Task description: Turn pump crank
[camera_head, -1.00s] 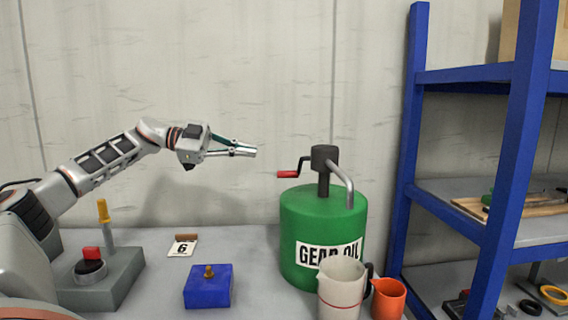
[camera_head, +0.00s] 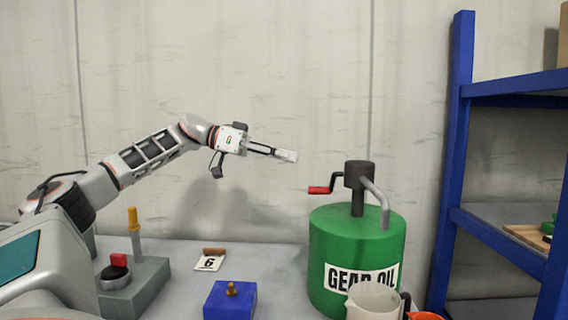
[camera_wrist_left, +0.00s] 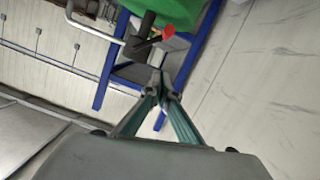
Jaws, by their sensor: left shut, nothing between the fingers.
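The pump (camera_head: 359,176) stands on top of a green drum (camera_head: 356,245) labelled GEAR OIL. Its black crank ends in a red handle (camera_head: 320,190) that points left. A grey spout bends down on the pump's right. My left gripper (camera_head: 291,156) is shut and empty in the air, to the left of and a little above the red handle, apart from it in the picture. In the left wrist view the fingertips (camera_wrist_left: 161,93) meet, with the red handle (camera_wrist_left: 168,32), dark pump and green drum beyond them. My right gripper is not in view.
A blue-framed shelf (camera_head: 456,170) stands at the right. A whitish jug (camera_head: 372,302) and an orange jug (camera_head: 425,316) are in front of the drum. A blue block (camera_head: 230,300), a number 6 card (camera_head: 209,263) and a grey switch box (camera_head: 135,285) lie left.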

